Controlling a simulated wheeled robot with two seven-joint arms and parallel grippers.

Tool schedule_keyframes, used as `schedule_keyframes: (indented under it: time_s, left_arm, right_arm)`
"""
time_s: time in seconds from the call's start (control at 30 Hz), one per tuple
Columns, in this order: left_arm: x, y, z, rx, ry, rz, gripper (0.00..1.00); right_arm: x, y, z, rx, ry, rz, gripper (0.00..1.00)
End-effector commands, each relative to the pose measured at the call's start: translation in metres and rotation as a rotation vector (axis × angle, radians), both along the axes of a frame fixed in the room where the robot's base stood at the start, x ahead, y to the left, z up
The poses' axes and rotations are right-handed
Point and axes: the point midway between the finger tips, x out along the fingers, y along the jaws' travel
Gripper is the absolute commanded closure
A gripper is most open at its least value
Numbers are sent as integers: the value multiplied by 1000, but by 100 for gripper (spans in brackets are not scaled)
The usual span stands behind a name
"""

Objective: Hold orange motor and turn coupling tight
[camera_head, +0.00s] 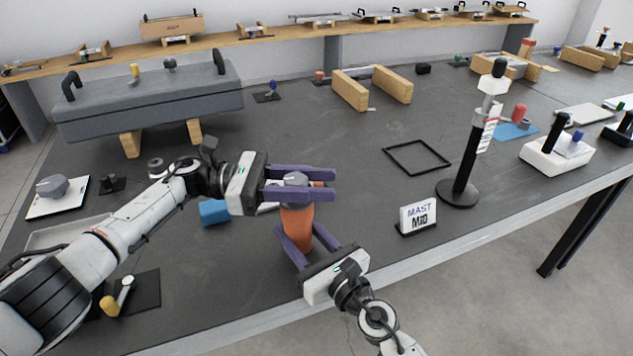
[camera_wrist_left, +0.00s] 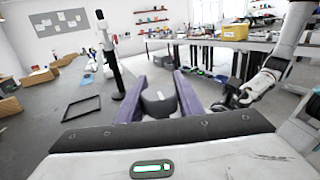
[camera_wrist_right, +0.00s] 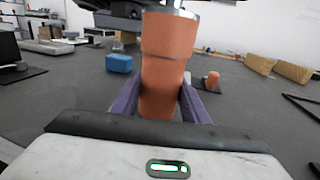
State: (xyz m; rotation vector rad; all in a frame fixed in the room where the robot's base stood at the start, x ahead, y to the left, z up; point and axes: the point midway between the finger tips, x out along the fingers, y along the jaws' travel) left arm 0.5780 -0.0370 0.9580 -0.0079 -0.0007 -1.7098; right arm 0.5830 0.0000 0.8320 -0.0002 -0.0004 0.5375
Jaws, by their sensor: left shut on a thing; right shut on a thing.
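The orange motor (camera_head: 297,228) stands upright on the dark table, with the grey coupling (camera_head: 296,180) on its top. My left gripper (camera_head: 318,184) comes in level from the left and is shut on the coupling. The coupling also shows between the purple fingers in the left wrist view (camera_wrist_left: 159,101). My right gripper (camera_head: 302,246) comes from the front edge and is shut on the lower part of the motor. In the right wrist view the motor (camera_wrist_right: 167,65) fills the space between the fingers. The left fingers partly hide the coupling in the head view.
A blue block (camera_head: 214,211) lies left of the motor. A "MAST MID" sign (camera_head: 418,217) and a black post on a round base (camera_head: 459,193) stand to the right. A black square frame (camera_head: 416,157) lies behind them. The table's front edge is close to my right gripper.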

Motion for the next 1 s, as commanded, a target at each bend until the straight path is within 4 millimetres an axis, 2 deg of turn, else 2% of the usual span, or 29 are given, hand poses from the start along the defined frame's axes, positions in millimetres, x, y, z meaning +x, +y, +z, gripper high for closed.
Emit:
schedule_keyframes:
  time_s: [0.37, 0.4, 0.5, 0.83, 1.0]
  left_arm:
    - [1, 0, 0, 0, 3, 0, 89]
    - [1, 0, 0, 1, 4, 0, 63]
    - [0, 0, 0, 0, 3, -1, 48]
    - [1, 3, 0, 0, 3, -1, 48]
    - [4, 25, 0, 0, 2, 1, 48]
  right_arm:
    - [-2, 3, -1, -4, 1, 7, 100]
    - [-2, 3, -1, -4, 1, 7, 100]
    - [-2, 2, -1, -2, 2, 6, 100]
    - [-1, 1, -1, -1, 2, 3, 100]
    - [-1, 1, -1, 0, 2, 2, 100]
